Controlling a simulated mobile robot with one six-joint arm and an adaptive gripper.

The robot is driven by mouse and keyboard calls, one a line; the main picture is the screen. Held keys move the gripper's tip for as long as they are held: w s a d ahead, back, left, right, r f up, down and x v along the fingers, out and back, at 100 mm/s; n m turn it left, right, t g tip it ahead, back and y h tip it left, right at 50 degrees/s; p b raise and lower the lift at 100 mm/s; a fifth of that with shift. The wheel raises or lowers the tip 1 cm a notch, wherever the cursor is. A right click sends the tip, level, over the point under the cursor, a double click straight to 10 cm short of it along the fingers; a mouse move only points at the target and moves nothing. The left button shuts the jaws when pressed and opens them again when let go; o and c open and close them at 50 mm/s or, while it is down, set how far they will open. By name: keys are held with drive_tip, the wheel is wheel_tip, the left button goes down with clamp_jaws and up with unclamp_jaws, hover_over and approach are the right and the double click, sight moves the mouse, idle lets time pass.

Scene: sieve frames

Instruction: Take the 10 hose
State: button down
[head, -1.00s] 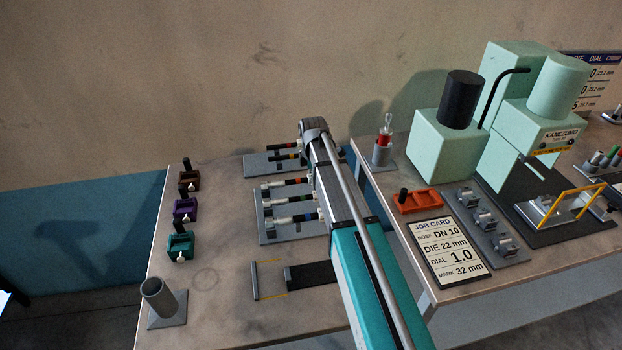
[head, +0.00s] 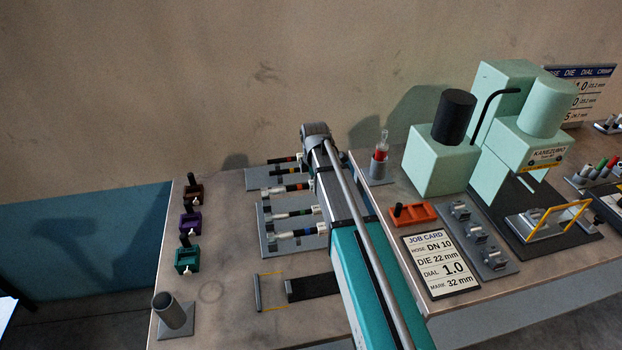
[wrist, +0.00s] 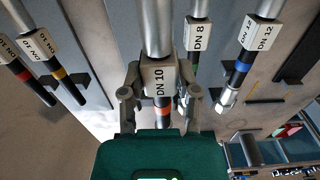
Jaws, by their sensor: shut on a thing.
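The DN 10 hose with an orange-red band (wrist: 164,108) sits between the two grey fingers of my gripper (wrist: 160,88) in the wrist view. The fingers are shut on its white labelled block. In the head view this hose (head: 288,188) shows left of my arm, seemingly a little above the lower rack (head: 266,240); my arm hides its right end and my gripper there. In that rack lie the green-banded DN 8 hose (wrist: 197,38) and the blue-banded DN 12 hose (wrist: 240,68).
Two more hoses, with red (wrist: 25,75) and yellow (wrist: 62,76) bands, lie on the upper rack. Small coloured holders (head: 188,259) stand at the bench's left. A grey cup (head: 170,312) is at front left. The green press (head: 500,150) and job card (head: 440,262) are right.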

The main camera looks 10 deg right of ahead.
drive_tip(key=s+r+p, duration=0.5)
drive_tip(key=s+r, duration=0.1)
drive_tip(key=s, duration=0.4)
drive_tip(key=shift+s, duration=0.3)
drive_tip(key=shift+f, duration=0.25)
